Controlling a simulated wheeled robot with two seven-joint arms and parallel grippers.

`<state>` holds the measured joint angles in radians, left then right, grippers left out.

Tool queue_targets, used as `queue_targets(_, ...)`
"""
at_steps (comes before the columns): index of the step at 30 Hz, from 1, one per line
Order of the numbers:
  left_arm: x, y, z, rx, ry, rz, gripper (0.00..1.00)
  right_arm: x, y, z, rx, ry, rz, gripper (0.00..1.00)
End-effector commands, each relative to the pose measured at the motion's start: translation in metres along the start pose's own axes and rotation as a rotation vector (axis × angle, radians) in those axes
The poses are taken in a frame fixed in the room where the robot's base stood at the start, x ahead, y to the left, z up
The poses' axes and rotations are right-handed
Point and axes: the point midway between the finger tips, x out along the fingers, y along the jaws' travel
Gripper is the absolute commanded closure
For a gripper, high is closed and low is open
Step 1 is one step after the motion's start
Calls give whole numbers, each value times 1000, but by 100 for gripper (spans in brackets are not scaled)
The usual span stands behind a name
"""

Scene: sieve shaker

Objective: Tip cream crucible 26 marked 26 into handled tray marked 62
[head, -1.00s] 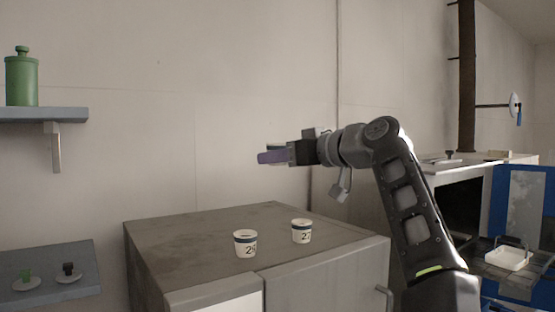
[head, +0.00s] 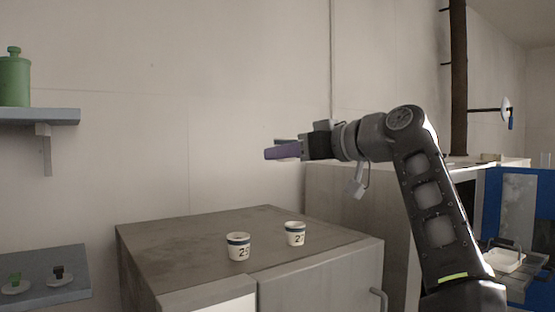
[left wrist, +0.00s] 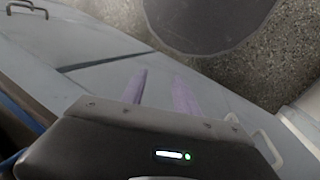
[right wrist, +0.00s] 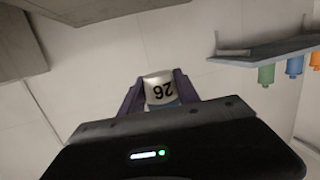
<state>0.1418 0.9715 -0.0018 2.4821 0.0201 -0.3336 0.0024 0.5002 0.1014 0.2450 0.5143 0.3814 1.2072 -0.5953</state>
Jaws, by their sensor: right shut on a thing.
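The cream crucible marked 26 (right wrist: 161,90) is between the purple fingers of my right gripper in the right wrist view, its number upside down in the picture. In the head view my right gripper (head: 283,151) is shut on it, raised above the grey cabinet; its fingers mostly hide the crucible there. A white tray with a dark handle (head: 507,260) is at the far right of the head view; its marking is not readable. My left gripper (left wrist: 158,88) shows only in the left wrist view, its fingers apart with nothing between them.
Two similar crucibles, one seemingly marked 25 (head: 238,247) and one 27 (head: 295,234), stand on the cabinet top (head: 180,240). A shelf with a green bottle (head: 14,78) is at the left. A blue-framed structure (head: 492,205) is by the tray.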

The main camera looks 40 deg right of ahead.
Motion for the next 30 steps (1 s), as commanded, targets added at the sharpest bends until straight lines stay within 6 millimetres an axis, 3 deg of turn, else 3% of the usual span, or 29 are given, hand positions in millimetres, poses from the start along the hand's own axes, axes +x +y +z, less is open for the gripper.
queue_targets(13,4,-1,0,0,0,0,64,-45,-8,-7,0,1,2,100)
queue_targets(30,4,-1,0,0,0,0,64,-49,-9,-7,0,0,0,100)
